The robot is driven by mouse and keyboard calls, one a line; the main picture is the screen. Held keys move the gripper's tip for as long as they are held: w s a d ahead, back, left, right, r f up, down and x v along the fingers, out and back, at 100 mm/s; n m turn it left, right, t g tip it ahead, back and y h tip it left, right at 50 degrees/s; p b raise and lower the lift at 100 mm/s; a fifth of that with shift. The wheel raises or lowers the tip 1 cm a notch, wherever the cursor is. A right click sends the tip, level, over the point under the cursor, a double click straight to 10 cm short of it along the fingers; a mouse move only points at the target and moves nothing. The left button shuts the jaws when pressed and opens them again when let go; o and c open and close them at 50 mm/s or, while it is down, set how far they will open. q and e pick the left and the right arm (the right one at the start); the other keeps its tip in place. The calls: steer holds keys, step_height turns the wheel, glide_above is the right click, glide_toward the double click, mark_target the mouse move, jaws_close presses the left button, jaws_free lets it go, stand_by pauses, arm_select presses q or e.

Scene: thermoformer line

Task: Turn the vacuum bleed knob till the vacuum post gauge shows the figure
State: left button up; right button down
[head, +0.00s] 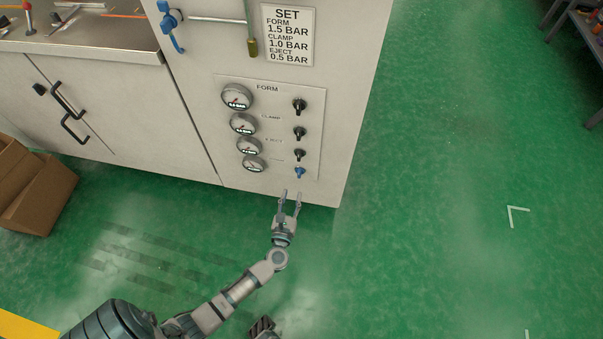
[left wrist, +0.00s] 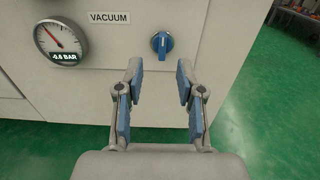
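The blue vacuum bleed knob (head: 299,172) is the lowest in the column of knobs on the machine's panel. In the left wrist view the knob (left wrist: 162,42) shows a pale pointer mark, close to upright. The vacuum gauge (head: 253,164) is to its left; in the left wrist view this gauge (left wrist: 60,42) appears to read -0.6 BAR, in small digits. My left gripper (head: 291,194) is open and empty just below the knob, fingers pointing at the panel. In the left wrist view its fingertips (left wrist: 160,68) are apart and clear of the knob. My right gripper is not clearly seen.
Several black knobs and gauges sit above on the panel (head: 315,120). A SET sign (head: 289,35) lists form 1.5, clamp 1.0 and eject 0.5 bar. A blue-handled valve (head: 170,22) is at upper left. Cardboard boxes (head: 45,190) stand at left. Green floor at right is open.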

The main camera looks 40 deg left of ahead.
mark_target(299, 173)
arm_select(q)
steer(key=x, duration=0.3)
steer(key=b+x, duration=0.1)
steer(key=x, duration=0.2)
steer(key=b+x, duration=0.1)
steer(key=x, duration=0.2)
steer(key=shift+w+d, duration=0.2)
steer(key=shift+d, duration=0.15)
steer(key=shift+w+a, duration=0.3)
steer(key=shift+a, duration=0.15)
steer(key=shift+d+r, duration=0.1)
steer(key=shift+d, duration=0.1)
jaws_close()
